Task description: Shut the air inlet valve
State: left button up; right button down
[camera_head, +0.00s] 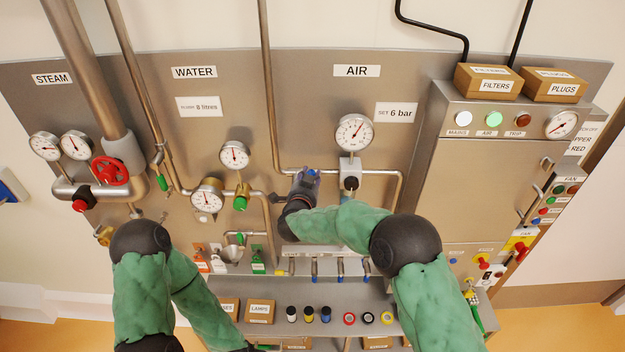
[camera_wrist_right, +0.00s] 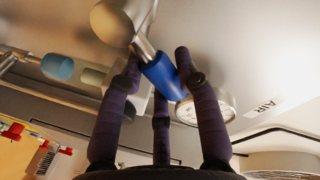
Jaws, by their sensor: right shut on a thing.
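The air inlet valve's blue handle (camera_wrist_right: 163,76) sits on a metal stem between the fingers of my right gripper (camera_wrist_right: 159,66) in the wrist view. In the head view, my right gripper (camera_head: 304,185) is at the left part of the air pipe (camera_head: 377,172), under the AIR label (camera_head: 357,71). It is shut on the blue handle and hides most of the valve. The handle's angle to the pipe is hard to tell. My left arm comes in at the lower left; its gripper is out of view.
The air gauge (camera_head: 354,132) and its regulator stand just right of my right gripper. Water pipes and a gauge (camera_head: 234,155) are on the left. A steel cabinet (camera_head: 480,170) juts out on the right. A shelf (camera_head: 300,290) with small coloured parts lies below.

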jog(key=a+n, duration=0.1)
jog(key=n, duration=0.1)
jog(key=a+r+n+h, duration=0.1)
jog(key=n, duration=0.1)
jog(key=shift+r+t, duration=0.15)
jog(key=shift+t, duration=0.25)
jog(key=shift+a+r+n+t, duration=0.2)
jog(key=shift+a+n, duration=0.25)
jog(key=shift+n, duration=0.5)
jog(key=shift+a+r+n+t, duration=0.15)
jog(key=shift+a+n, duration=0.3)
jog(key=shift+n, duration=0.5)
jog(key=c, duration=0.8)
grip_release()
jog(key=shift+c, duration=0.2)
jog(key=shift+s+a, duration=0.1)
jog(key=v, duration=1.1)
jog(key=shift+s+a, duration=0.2)
jog(key=shift+s, duration=0.15)
jog(key=shift+f, duration=0.15)
